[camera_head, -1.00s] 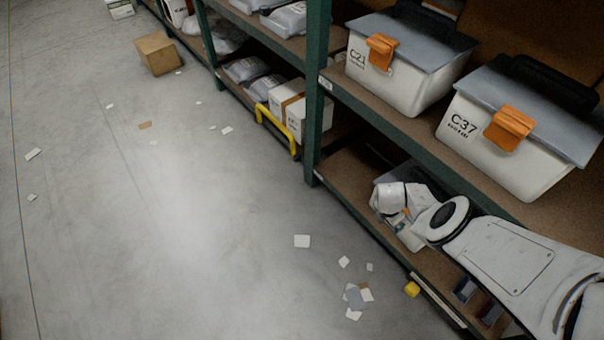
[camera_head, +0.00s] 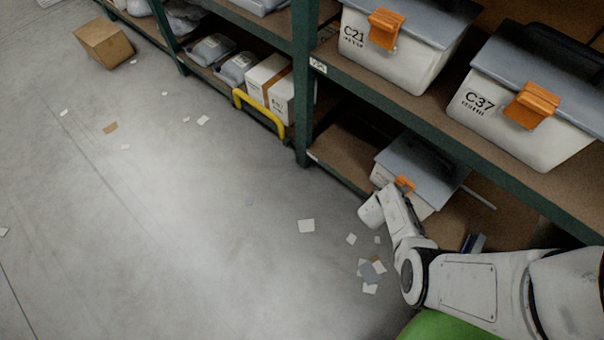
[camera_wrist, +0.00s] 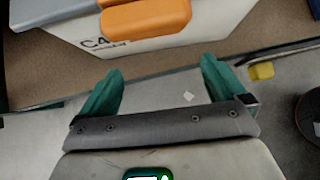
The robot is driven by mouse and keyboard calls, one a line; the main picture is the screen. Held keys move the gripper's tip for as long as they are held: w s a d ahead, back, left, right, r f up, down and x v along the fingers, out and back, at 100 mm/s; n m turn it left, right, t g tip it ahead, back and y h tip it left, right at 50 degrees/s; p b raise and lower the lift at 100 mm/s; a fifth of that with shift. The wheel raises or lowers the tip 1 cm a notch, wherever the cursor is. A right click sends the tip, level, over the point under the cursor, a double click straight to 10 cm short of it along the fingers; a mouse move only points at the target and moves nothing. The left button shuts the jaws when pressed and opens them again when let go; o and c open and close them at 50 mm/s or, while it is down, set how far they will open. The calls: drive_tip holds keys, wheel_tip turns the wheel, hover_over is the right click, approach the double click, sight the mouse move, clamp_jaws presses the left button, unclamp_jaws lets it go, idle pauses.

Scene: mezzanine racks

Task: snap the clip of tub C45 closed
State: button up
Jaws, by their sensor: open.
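A white tub with a grey lid sits on the lower shelf in the head view, its lid (camera_head: 420,165) partly showing and its front partly hidden by my arm. Its orange clip (camera_head: 404,184) is on the front. In the wrist view the tub's white front (camera_wrist: 205,22) fills the top, with a label starting "C4", the rest covered. The orange clip (camera_wrist: 147,17) hangs over this front; I cannot tell whether it is latched. My gripper (camera_wrist: 160,88) is open and empty, its green fingers pointing at the tub, below the clip and apart from it.
Tubs C21 (camera_head: 395,55) and C37 (camera_head: 520,115) with orange clips stand on the shelf above. A green rack post (camera_head: 305,85) and a yellow rail (camera_head: 262,115) are to the left. Paper scraps (camera_head: 368,270) lie on the open floor.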

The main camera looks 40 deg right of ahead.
wheel_tip(320, 180, down, 6)
drive_tip(key=h+b, duration=0.9)
drive_tip(key=b, duration=1.4)
drive_tip(key=a+p, duration=0.2)
drive_tip(key=a, duration=0.9)
drive_tip(key=w+a+r+n+t+y+p, duration=0.4)
drive_tip(key=w+r+n+t+p, duration=0.1)
drive_tip(key=w+r+n+t, duration=0.3)
drive_tip(key=w+a+r+n+t+y+p, duration=0.3)
drive_tip(key=w+r+n+t+y+p, duration=0.2)
drive_tip(key=w+r+n, duration=0.6)
drive_tip(key=shift+w+a+r+n+t+p, duration=0.2)
drive_tip(key=shift+w+a+n+t+p, duration=0.4)
drive_tip(key=shift+t, duration=0.8)
drive_tip(key=shift+d, duration=0.1)
